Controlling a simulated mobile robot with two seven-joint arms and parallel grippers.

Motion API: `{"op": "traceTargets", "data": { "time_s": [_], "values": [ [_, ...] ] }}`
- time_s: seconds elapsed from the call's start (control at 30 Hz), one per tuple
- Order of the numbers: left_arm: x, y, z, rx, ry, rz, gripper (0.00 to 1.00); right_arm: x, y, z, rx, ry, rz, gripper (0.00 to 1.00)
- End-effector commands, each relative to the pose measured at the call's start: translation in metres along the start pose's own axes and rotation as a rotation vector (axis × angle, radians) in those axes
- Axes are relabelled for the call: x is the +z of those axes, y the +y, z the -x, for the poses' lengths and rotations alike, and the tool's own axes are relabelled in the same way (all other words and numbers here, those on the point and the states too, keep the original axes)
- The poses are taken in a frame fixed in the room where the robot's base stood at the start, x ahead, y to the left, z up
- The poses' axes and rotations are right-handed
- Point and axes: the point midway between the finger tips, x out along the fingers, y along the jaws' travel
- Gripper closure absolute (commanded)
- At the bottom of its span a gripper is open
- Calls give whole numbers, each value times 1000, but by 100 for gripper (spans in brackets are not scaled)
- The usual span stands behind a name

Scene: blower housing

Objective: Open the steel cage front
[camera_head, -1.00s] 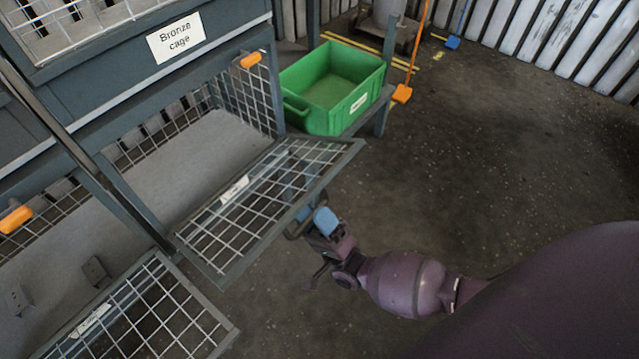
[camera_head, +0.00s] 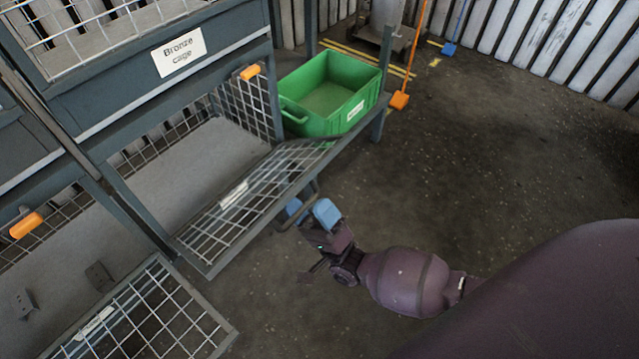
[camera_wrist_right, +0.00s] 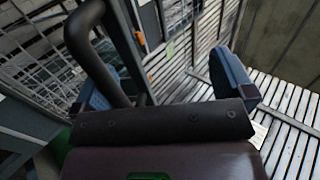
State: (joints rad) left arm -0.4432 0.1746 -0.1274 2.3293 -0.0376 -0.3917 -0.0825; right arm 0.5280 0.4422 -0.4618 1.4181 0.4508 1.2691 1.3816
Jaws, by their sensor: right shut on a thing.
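A wire-mesh front (camera_head: 250,205) in a grey frame is tilted out from its cage opening, and the inside shelf (camera_head: 190,165) shows behind it. The front carries a small pale label, too small to read. My right gripper (camera_head: 310,211), with blue fingers, is shut on the dark handle (camera_head: 283,224) on the front's outer edge. In the right wrist view the curved handle (camera_wrist_right: 88,45) runs between the blue fingers. The sign "Bronze cage" (camera_head: 179,52) is on the beam above this opening. I see no readable steel label. My left gripper is not in view.
Another mesh front (camera_head: 150,315) stands out at lower left. Orange blocks (camera_head: 26,225) sit on the frame. A green bin (camera_head: 330,95) rests on a low shelf close to the front's far corner. The floor at right is clear.

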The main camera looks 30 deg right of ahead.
Motion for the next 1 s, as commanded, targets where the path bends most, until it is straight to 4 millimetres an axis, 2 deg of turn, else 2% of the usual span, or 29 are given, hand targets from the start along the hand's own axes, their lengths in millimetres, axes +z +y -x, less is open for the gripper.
{"op": "traceTargets", "data": {
  "time_s": [0.03, 0.53, 1.0],
  "values": [
    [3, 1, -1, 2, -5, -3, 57, 3, -2, 7, -9, -2, -6, 19],
    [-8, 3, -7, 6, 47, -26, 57, 4, 6, 35, -8, 0, -8, 19],
    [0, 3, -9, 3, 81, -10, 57, 5, 13, 62, -4, -2, -10, 19]
  ]
}}
